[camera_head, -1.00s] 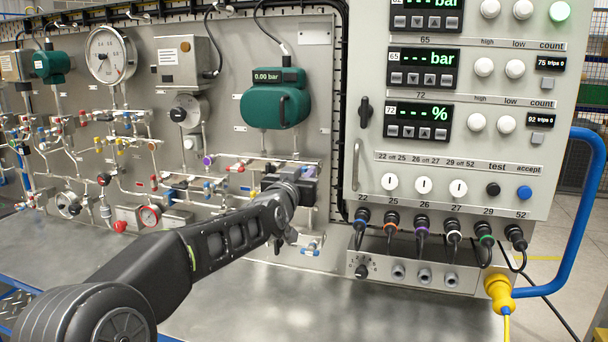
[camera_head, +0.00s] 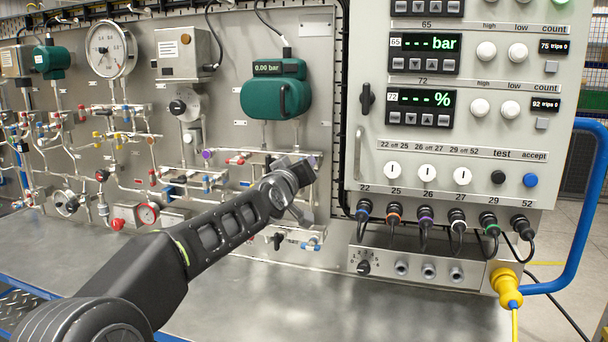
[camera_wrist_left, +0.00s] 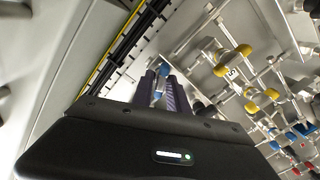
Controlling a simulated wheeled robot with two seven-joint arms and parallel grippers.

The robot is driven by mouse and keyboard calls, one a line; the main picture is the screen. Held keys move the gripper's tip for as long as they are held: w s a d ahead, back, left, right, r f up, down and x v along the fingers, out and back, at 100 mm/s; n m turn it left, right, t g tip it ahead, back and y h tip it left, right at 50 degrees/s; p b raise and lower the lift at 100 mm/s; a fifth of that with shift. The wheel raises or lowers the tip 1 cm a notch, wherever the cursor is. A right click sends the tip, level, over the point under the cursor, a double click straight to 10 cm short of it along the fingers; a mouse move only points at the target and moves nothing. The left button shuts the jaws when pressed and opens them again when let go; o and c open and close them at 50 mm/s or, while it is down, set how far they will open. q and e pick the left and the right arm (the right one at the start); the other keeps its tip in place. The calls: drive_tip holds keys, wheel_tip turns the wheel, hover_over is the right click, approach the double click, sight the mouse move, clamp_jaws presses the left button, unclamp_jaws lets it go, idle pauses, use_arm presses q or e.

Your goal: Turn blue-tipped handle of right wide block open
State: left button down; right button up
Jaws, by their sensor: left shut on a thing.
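My left gripper (camera_head: 306,168) is at the right end of the pipework on the grey panel, its arm reaching in from the lower left. In the left wrist view my left gripper (camera_wrist_left: 160,92) has its two dark ribbed fingers close together around a blue-tipped handle (camera_wrist_left: 158,84). Most of the handle and the wide block that carries it are hidden by the fingers and the gripper body. In the head view my wrist also covers that spot, so I cannot tell the handle's angle. My right gripper is not in view.
A green transmitter (camera_head: 275,98) hangs above the gripper. A grey control cabinet (camera_head: 470,165) with displays, buttons and cables stands close to its right. Yellow-tipped handles (camera_wrist_left: 262,98) and thin pipes lie right of the fingers in the wrist view. The metal bench (camera_head: 250,300) below is clear.

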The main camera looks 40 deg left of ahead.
use_arm(q)
drive_tip(key=n+b, duration=0.1)
drive_tip(key=n, duration=0.4)
drive_tip(key=shift+a+f+n+b, duration=0.15)
drive_tip(key=shift+n+b, duration=0.15)
drive_tip(key=shift+b, duration=0.1)
drive_tip(key=n, duration=0.3)
drive_tip(key=shift+f+b, duration=0.1)
drive_tip(key=shift+b, duration=0.25)
drive_tip(key=shift+s+a+n, duration=0.1)
drive_tip(key=shift+n, duration=1.6)
drive_tip(key=c, duration=1.5)
unclamp_jaws()
drive_tip(key=shift+b+v, duration=0.3)
drive_tip(key=shift+v, duration=3.55)
